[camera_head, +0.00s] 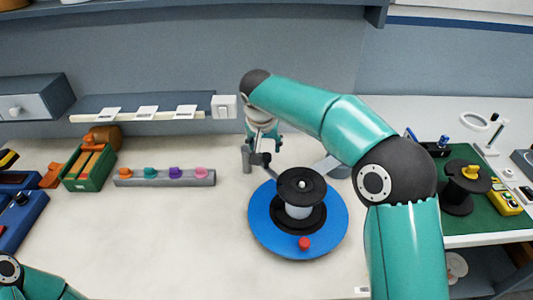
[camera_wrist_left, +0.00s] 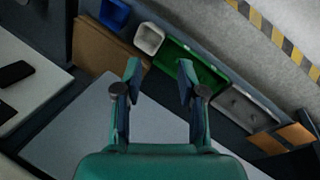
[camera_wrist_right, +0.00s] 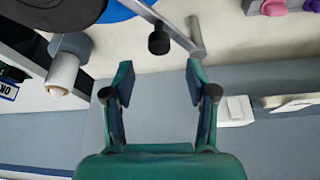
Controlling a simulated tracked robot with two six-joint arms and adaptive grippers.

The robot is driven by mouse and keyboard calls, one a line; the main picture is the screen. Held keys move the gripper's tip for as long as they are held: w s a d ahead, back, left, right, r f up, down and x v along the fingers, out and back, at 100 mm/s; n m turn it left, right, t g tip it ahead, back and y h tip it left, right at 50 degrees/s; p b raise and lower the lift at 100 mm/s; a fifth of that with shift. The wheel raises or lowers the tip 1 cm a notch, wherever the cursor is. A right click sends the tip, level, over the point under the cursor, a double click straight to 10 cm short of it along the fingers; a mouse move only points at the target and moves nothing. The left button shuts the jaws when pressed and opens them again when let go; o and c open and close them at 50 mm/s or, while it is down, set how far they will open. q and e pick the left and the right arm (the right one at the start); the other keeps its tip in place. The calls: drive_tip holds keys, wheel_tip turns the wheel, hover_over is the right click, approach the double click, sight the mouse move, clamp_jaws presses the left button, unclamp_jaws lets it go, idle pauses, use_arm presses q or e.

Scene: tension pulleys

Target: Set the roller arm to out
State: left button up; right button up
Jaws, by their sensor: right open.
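The roller arm is a thin metal bar (camera_wrist_right: 172,24) with a dark knob or roller (camera_wrist_right: 158,40) beside it and a grey post (camera_wrist_right: 195,38) at one end. In the head view the post (camera_head: 247,159) stands behind and left of a blue round base (camera_head: 268,238) carrying a black spool (camera_head: 301,184) and a red knob (camera_head: 304,243). My right gripper (camera_wrist_right: 160,90) is open and empty, close to the bar and post; in the head view it (camera_head: 264,142) is partly hidden by its arm. My left gripper (camera_wrist_left: 155,85) is open and empty, away from the roller arm.
A rail with coloured knobs (camera_head: 165,177) and a green box (camera_head: 88,168) stand to the left. A white switch (camera_head: 224,107) is on the back wall. A green mat (camera_head: 468,220) with another spool lies right. The white tabletop in front left is clear.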

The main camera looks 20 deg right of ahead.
sight(266, 156)
drive_tip(key=p+x, duration=0.1)
drive_tip(key=x, duration=0.5)
drive_tip(key=shift+w+d+f, duration=0.1)
drive_tip(key=shift+f, duration=0.25)
